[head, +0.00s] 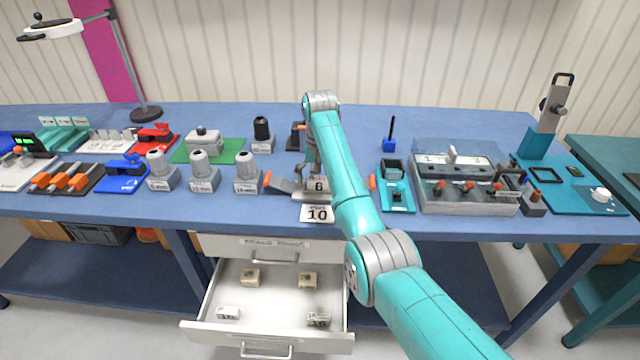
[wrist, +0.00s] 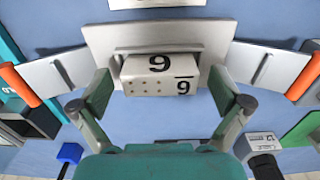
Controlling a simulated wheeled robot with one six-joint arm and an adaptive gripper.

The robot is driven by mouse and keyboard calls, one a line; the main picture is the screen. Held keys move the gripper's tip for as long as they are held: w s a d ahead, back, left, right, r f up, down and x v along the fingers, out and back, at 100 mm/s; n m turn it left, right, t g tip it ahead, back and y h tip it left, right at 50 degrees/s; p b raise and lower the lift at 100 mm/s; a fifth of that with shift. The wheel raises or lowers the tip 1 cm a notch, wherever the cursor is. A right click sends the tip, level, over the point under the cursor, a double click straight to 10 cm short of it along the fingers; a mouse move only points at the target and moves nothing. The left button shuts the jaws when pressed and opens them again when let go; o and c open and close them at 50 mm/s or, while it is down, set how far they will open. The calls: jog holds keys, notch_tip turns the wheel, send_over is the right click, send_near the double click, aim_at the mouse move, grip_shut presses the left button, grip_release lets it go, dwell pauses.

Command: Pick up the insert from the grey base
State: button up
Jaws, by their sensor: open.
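The insert is a light grey block (wrist: 160,84) marked 9 on two faces in the wrist view; in the head view the block (head: 317,185) reads 6. It sits on a grey base plate (wrist: 215,36), which also shows in the head view under my gripper. My gripper (wrist: 160,92) is open, one finger on each side of the block, with a gap on both sides. I cannot tell how far above it the fingertips are. In the head view my arm hides much of the gripper and part of the base.
Flat grey arms with orange ends (wrist: 300,75) spread left and right of the base. A label reading 10 (head: 317,214) is at its front. Grey cylinders on blocks (head: 248,172) stand left, a teal fixture (head: 397,195) right. An open drawer (head: 275,290) is below.

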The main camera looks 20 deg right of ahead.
jog(key=c, duration=1.2)
